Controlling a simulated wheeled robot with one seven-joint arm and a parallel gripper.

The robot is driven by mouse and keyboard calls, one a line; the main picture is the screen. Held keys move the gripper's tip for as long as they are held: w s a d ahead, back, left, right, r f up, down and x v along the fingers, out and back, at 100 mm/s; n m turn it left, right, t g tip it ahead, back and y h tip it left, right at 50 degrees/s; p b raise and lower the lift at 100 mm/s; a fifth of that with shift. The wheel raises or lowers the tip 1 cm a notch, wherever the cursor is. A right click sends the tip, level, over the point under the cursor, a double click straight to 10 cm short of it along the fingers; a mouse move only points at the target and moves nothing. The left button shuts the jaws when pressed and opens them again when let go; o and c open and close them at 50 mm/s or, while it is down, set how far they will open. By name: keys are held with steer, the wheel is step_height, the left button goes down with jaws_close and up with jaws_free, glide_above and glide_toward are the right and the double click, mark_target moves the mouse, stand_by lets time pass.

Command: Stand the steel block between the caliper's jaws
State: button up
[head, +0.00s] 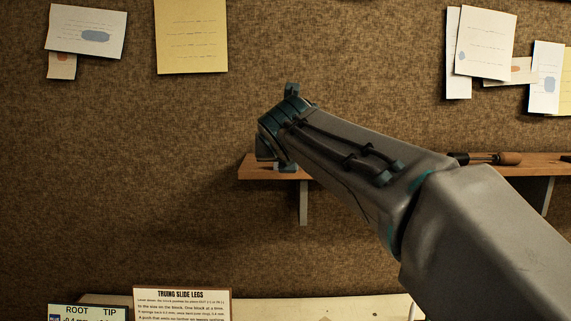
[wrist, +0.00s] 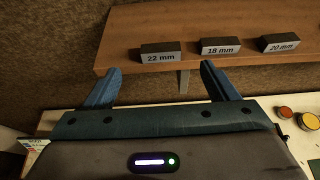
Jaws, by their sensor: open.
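Three steel blocks with dark tops and pale labelled fronts stand in a row on a wooden shelf in the wrist view: the 22 mm block (wrist: 160,54), the 18 mm block (wrist: 220,47) and the 20 mm block (wrist: 279,44). My gripper (wrist: 161,70) is open, its two blue fingers apart and empty. The 22 mm block shows beyond the gap between the fingertips; the 18 mm block is beyond the right fingertip. In the head view my arm hides most of the gripper and the blocks. I see no caliper in either view.
The wooden shelf (head: 540,164) is fixed to a brown wall with pinned papers. A wooden-handled tool (head: 508,158) lies on its right part. Below are a pale worktop (head: 345,308) and a "Truing slide legs" card (head: 182,304). Red (wrist: 285,113) and yellow (wrist: 308,121) round items show at lower right.

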steer(key=p+x, duration=0.1)
steer(key=x, duration=0.7)
steer(key=shift+p, duration=0.3)
steer(key=shift+s, duration=0.1)
steer(key=c, duration=1.3)
steer(key=shift+o, duration=0.2)
steer(key=shift+r, duration=0.1)
